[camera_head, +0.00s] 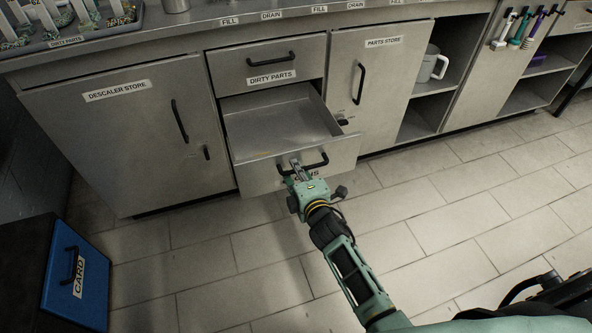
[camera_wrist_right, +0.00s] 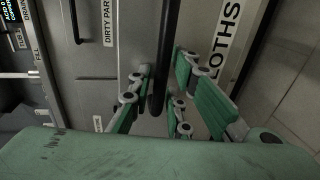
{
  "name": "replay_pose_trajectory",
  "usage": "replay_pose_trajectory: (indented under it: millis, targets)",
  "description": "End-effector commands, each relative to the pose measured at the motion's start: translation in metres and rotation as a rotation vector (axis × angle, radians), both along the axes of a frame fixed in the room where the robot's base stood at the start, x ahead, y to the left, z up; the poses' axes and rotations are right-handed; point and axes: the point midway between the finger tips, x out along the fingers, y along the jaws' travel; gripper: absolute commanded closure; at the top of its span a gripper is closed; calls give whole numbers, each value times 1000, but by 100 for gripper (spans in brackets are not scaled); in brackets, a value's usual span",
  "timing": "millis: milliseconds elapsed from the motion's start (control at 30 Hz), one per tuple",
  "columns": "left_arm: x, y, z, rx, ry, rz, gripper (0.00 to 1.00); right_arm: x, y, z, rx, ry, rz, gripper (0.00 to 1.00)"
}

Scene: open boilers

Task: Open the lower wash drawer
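The lower drawer (camera_head: 258,176) stands well out from the metal cabinet, and its inside (camera_head: 275,122) looks bare. Its front has a black bar handle (camera_head: 317,161) and a label partly hidden by my gripper; the wrist view shows "LOTHS" on that label (camera_wrist_right: 229,42). My right gripper (camera_head: 297,170) is at the left part of this handle. In the right wrist view the handle (camera_wrist_right: 160,60) passes between the two fingers, which are close on both sides of it. My left gripper is not in view.
Above is a shut drawer labelled DIRTY PARTS (camera_head: 268,66). Shut doors, DESCALER STORE (camera_head: 120,130) and PARTS STORE (camera_head: 372,75), flank the drawers. A blue-fronted box labelled CARD (camera_head: 75,285) stands on the floor at lower left. The tiled floor (camera_head: 230,260) before the drawer is clear.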

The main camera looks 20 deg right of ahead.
Motion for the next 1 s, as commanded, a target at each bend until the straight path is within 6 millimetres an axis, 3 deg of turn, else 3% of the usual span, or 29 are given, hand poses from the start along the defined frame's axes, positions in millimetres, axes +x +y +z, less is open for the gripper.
replay_pose_trajectory:
  millis: [367, 800, 1000]
  targets:
    - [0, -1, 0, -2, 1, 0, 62, -8, 0, 1, -1, 1, 0, 82]
    - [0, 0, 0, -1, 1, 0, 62, -91, -3, 18, 1, 2, 0, 82]
    - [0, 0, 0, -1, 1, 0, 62, -113, -4, 23, 1, 1, 0, 82]
